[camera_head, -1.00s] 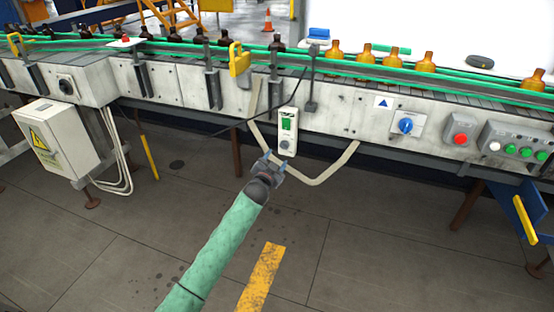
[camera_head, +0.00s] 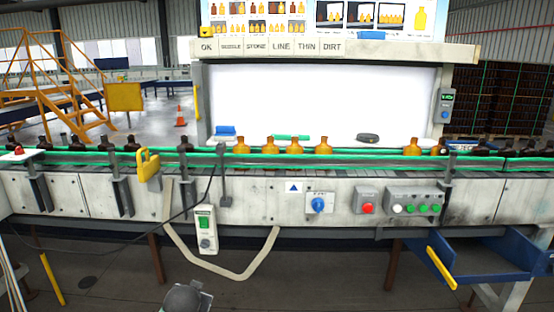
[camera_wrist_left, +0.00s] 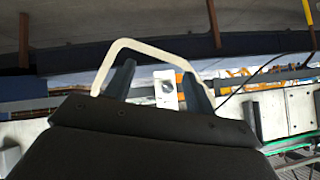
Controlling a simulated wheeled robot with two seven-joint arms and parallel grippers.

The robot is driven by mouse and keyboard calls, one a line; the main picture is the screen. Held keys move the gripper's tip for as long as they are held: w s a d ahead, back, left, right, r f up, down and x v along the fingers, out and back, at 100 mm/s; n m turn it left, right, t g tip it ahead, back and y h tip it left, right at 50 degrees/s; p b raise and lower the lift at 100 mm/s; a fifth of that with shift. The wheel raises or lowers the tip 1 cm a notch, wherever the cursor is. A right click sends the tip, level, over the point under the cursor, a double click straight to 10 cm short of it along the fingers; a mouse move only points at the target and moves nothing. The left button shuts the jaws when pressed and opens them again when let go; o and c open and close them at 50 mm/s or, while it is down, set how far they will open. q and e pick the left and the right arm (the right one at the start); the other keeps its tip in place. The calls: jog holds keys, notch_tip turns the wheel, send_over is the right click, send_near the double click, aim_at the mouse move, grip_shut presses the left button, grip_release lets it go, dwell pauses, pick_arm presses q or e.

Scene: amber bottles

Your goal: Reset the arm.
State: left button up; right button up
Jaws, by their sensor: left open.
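My left gripper (camera_head: 187,297) shows only as a dark grey shape at the bottom edge of the head view, with the rest of its arm out of the picture. It is below a small white control box (camera_head: 205,230) with a green switch and a knob, hanging on the front of the conveyor. In the left wrist view the gripper (camera_wrist_left: 160,82) has its two dark fingers spread apart with nothing held. The control box (camera_wrist_left: 168,90) shows in the background between them. My right gripper is not in view.
The conveyor (camera_head: 270,200) runs across the front with green rails and amber bottles (camera_head: 295,146). A beige bent bar (camera_head: 225,272) hangs below it. A black cable (camera_head: 110,245) crosses at left. A blue chute (camera_head: 480,262) juts out at right. Dark floor lies below.

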pick_arm(q)
jog(key=s+d+f+g+h+p, duration=0.1)
jog(key=s+d+f+g+p, duration=0.1)
jog(key=s, duration=1.2)
jog(key=s+d+f+g+h+p, duration=0.1)
jog(key=s+d, duration=0.4)
jog(key=s, duration=0.9)
jog(key=s+d+f+g+h+p, duration=0.1)
jog(key=s+d+f+g+p, duration=0.2)
jog(key=s, duration=1.2)
jog(key=shift+d+f+g+p, duration=0.3)
jog(key=shift+f+g, duration=0.2)
jog(key=shift+g, duration=0.3)
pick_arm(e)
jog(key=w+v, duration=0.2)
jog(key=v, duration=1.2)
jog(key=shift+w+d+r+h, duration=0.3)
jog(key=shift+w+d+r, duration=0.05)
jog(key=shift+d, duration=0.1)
pick_arm(q)
jog(key=shift+s, duration=0.15)
